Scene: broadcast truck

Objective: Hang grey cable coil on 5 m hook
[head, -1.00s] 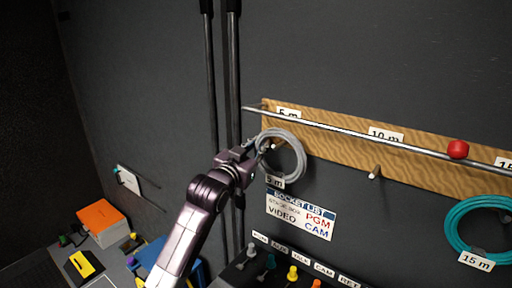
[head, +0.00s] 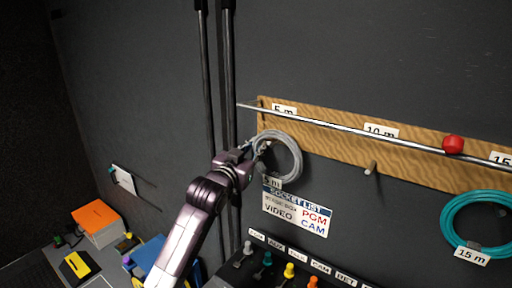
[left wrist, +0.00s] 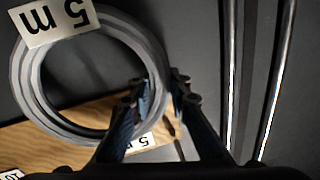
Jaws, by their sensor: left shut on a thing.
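The grey cable coil (head: 298,160) hangs upright in front of the left end of the wooden board, its "5 m" tag at its lower edge. My left gripper (head: 250,151) is shut on the coil's left side. In the left wrist view the coil (left wrist: 22,75) passes between the fingertips (left wrist: 162,88), with its tag (left wrist: 55,20) at top left. The board's "5 m" label (head: 284,110) shows above the coil. The 5 m hook is mostly hidden behind coil and gripper; I cannot tell whether the coil is around it. My right gripper is not in view.
A metal rail (head: 340,127) with a red ball (head: 453,144) runs in front of the wooden board (head: 330,150). The 10 m peg (head: 371,167) is bare. A teal coil (head: 447,222) hangs at right. A socket list sign (head: 297,211) and a connector panel (head: 300,264) lie below.

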